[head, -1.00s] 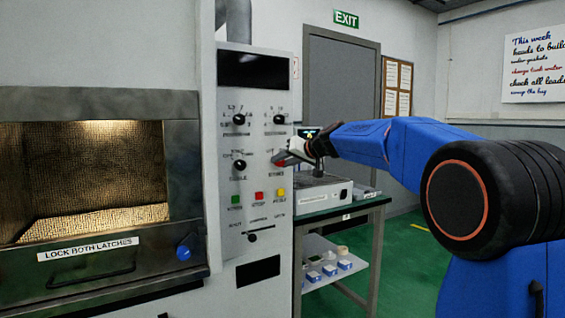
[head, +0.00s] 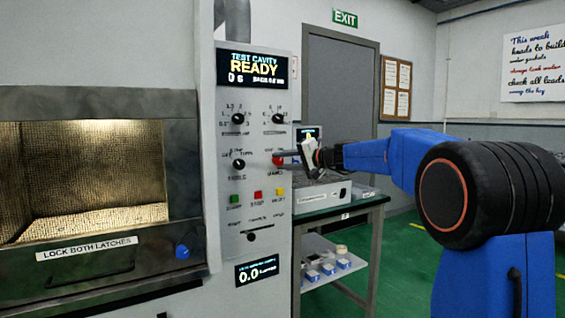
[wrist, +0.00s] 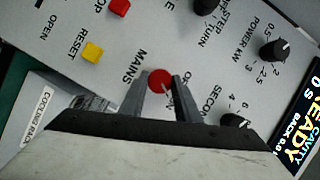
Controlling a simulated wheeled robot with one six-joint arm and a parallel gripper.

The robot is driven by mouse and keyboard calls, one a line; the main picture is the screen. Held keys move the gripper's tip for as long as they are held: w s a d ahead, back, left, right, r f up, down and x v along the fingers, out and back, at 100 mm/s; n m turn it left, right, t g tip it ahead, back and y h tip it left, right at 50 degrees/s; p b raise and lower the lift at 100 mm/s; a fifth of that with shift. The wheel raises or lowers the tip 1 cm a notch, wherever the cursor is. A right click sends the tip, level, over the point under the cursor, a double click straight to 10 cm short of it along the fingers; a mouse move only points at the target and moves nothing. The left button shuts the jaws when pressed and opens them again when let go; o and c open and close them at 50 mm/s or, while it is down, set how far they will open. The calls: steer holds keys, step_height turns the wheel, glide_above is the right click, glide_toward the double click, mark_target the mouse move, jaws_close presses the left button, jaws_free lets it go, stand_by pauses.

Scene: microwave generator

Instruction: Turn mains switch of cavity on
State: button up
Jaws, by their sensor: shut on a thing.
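The mains switch (wrist: 160,80) is a red knob on the grey control panel, beside the label MAINS in the wrist view. It also shows in the head view (head: 278,161) near the panel's right edge. My gripper (wrist: 164,88) is shut on the red knob, with one finger on each side of it. In the head view my gripper (head: 288,159) reaches the panel from the right. The panel's upper display (head: 253,69) is lit and reads TEST CAVITY READY. The lower display (head: 257,273) is lit and reads 0.0.
Black knobs (head: 238,118) and green, red and yellow buttons (head: 258,196) sit close around the switch. The cavity (head: 95,180) with its lit window is at left. A bench (head: 345,211) with a white-fronted instrument stands right of the panel, under my arm.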

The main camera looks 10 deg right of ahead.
stand_by(0.4)
steer(key=o, duration=1)
steer(key=shift+o, duration=0.2)
steer(key=v, duration=1.7)
steer(key=shift+d, duration=0.2)
steer(key=shift+s, duration=0.1)
